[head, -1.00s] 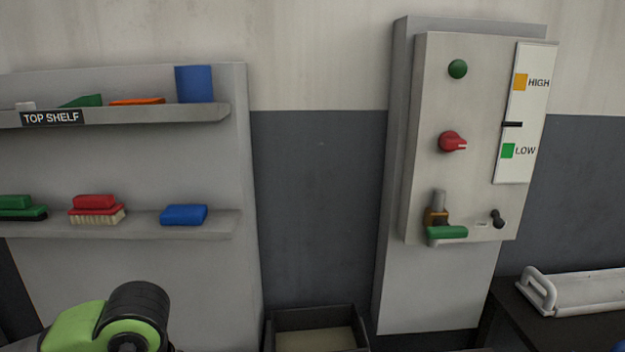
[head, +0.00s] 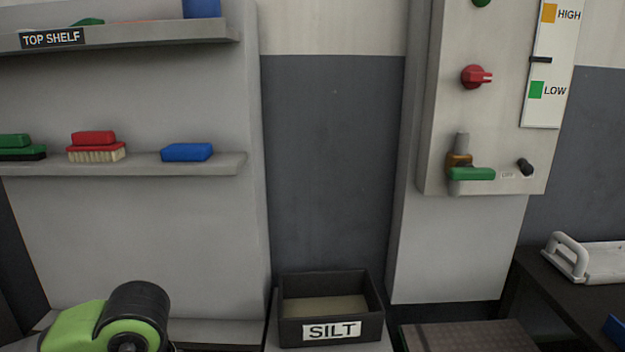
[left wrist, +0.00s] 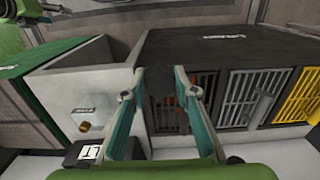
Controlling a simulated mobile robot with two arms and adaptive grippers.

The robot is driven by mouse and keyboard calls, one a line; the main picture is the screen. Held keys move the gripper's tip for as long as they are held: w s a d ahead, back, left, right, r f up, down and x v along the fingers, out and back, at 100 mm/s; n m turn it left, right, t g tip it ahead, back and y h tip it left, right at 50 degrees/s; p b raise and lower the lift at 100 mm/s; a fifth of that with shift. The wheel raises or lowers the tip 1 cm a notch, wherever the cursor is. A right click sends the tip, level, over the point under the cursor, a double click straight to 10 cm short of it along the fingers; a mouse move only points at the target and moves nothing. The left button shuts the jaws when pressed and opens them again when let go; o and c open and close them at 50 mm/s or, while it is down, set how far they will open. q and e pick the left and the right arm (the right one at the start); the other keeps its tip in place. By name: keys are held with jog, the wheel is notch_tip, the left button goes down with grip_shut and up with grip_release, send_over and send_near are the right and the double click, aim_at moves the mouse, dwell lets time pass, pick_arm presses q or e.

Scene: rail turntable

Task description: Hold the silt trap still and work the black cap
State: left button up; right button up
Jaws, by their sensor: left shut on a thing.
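In the head view only a green and black part of my left arm shows at the lower left, and the gripper itself is out of that view. I cannot pick out the silt trap with certainty.
A dark bin labelled SILT (head: 372,322) stands below the wall. A shelf (head: 225,165) with brushes is at left. A wall panel (head: 437,130) has a red knob (head: 474,77) and green handle (head: 472,174). The left wrist view shows barred openings (left wrist: 243,97) and a brass fitting (left wrist: 84,127).

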dwell(0.3)
pick_arm(q)
jog(key=shift+w+d+r, duration=0.75)
jog(key=shift+w+d, duration=1.5)
jog(key=shift+d, duration=0.9)
jog(key=shift+w+d+r, duration=0.7)
jog(key=shift+w+d, duration=1.6)
jog(key=shift+d, duration=0.9)
jog(key=shift+w+d+r, duration=0.75)
jog(key=shift+w+d, duration=1.5)
jog(key=shift+d, duration=0.9)
pick_arm(e)
jog(key=shift+o, duration=0.4)
jog(key=shift+a, duration=0.1)
